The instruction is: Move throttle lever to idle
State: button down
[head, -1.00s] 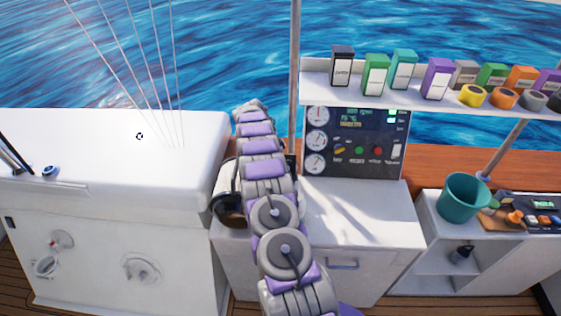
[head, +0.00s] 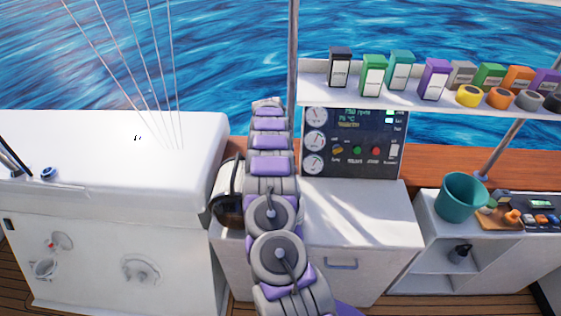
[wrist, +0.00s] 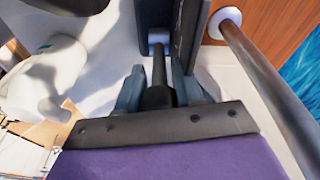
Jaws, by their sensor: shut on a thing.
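In the wrist view, the throttle lever (wrist: 159,68) is a dark rod with a thicker black grip at its near end. It runs from a mount by the dark panel. My gripper (wrist: 158,88) has its blue-grey fingers on either side of the lever and is shut on it. The purple and black gripper body hides the lever's near end. In the head view, my own arm hides the lever and gripper, left of the instrument panel (head: 352,145). I cannot tell the lever's setting.
A metal pole (wrist: 262,85) rises close to the right of my gripper. A white rounded object (wrist: 45,75) lies to the left. In the head view, a shelf (head: 312,92) with boxes and tape rolls is above the panel. The white counter (head: 375,215) before the panel is clear.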

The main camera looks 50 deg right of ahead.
jog(key=shift+s+d, duration=0.35)
jog(key=shift+s, duration=0.05)
jog(key=c, duration=0.8)
grip_release()
jog(key=shift+d, duration=0.2)
jog(key=shift+o, duration=0.2)
jog(key=shift+a, duration=0.1)
jog(key=shift+w+a+r, duration=0.1)
jog(key=shift+r, duration=0.2)
notch_tip(320, 180, up, 16)
jog(key=w+a+p, duration=0.2)
jog(key=shift+w+r, duration=0.15)
